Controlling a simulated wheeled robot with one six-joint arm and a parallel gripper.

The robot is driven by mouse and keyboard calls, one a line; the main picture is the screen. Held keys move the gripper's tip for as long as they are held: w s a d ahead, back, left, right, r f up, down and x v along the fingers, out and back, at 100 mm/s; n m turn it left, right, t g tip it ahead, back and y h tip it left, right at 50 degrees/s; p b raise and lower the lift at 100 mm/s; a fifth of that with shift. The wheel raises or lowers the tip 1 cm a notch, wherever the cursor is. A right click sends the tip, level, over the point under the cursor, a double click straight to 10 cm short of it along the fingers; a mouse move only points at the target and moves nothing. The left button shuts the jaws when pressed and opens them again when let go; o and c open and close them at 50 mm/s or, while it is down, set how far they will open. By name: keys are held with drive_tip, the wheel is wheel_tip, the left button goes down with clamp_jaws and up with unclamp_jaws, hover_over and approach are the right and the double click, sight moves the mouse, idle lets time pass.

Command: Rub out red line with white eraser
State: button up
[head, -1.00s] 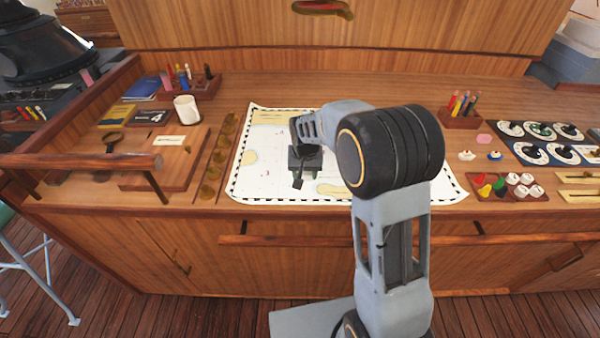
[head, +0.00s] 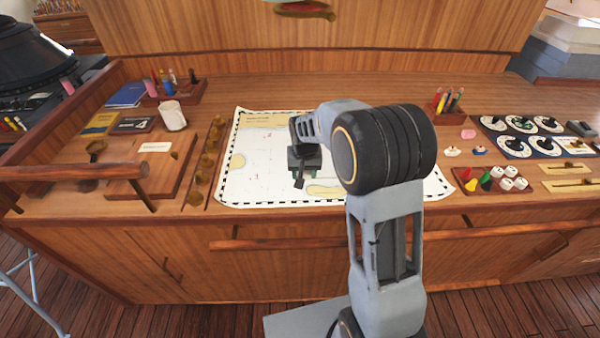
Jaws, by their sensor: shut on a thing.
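The white chart (head: 245,180) lies flat on the wooden desk, with a black-and-white border and tan patches. My gripper (head: 299,183) is low over the middle of the chart, pointing down. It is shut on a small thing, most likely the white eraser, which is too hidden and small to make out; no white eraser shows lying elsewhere. I cannot tell whether it touches the paper. I cannot make out a clear red line; my arm covers much of the chart's right half.
A pink block (head: 468,133), a pencil holder (head: 448,114), a tray of coloured pieces (head: 491,181) and a dial panel (head: 520,137) stand right. A rail (head: 380,235) runs along the front.

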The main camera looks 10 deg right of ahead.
sight(332, 173)
drive_tip(key=shift+d, duration=0.1)
drive_tip(key=shift+d, duration=1.15)
drive_tip(key=shift+d, duration=1.1)
drive_tip(key=shift+d+f, duration=0.1)
drive_tip(key=shift+d, duration=1.15)
drive_tip(key=shift+d, duration=1.05)
drive_tip(key=shift+d, duration=0.1)
